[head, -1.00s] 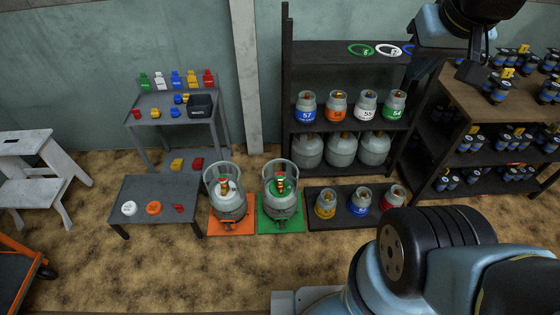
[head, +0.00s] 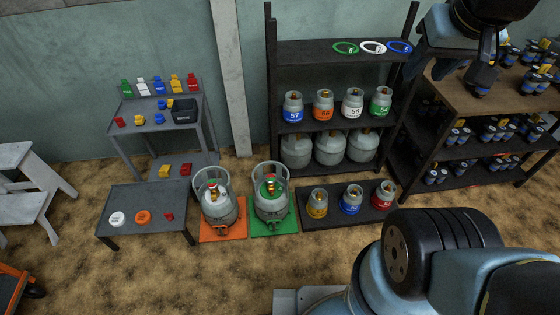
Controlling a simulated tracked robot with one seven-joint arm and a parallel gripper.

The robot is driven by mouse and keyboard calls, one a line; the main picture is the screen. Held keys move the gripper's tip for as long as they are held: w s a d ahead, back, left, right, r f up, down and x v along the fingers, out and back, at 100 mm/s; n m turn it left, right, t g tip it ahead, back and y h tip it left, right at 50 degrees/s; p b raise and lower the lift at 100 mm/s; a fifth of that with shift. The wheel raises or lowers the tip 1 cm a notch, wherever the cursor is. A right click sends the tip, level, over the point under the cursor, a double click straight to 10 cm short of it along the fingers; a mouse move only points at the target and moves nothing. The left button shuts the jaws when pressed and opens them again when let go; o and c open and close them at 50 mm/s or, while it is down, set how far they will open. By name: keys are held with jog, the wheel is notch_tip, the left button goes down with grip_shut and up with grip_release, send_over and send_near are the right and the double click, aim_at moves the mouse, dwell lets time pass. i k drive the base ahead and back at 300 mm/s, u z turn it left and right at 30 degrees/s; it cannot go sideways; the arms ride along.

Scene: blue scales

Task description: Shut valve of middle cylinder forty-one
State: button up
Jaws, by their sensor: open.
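Three small grey cylinders stand in a row on a low dark platform (head: 330,219) at the centre right. The middle cylinder (head: 351,199) has a blue band and a small brass-coloured valve on top; its number is too small to read surely. A yellow-banded cylinder (head: 317,204) stands on its left and a red-banded one (head: 383,194) on its right. The valve's position cannot be told. My gripper (head: 484,82) hangs at the upper right, open and empty, well apart from these cylinders and in front of the right-hand shelf.
Two larger caged cylinders stand on an orange mat (head: 222,239) and a green mat (head: 276,228). A dark rack (head: 330,160) behind holds numbered cylinders. A crowded shelf unit (head: 445,95) stands at the right. The floor in front is clear.

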aim_at(271, 178)
jog(key=u, duration=1.05)
jog(key=i, duration=0.15)
jog(key=z, duration=3.4)
jog(key=k, duration=0.8)
jog(key=u, duration=1.85)
jog(key=k, duration=0.15)
jog(key=u, duration=0.2)
jog(key=i, duration=0.85)
jog(key=u, duration=0.05)
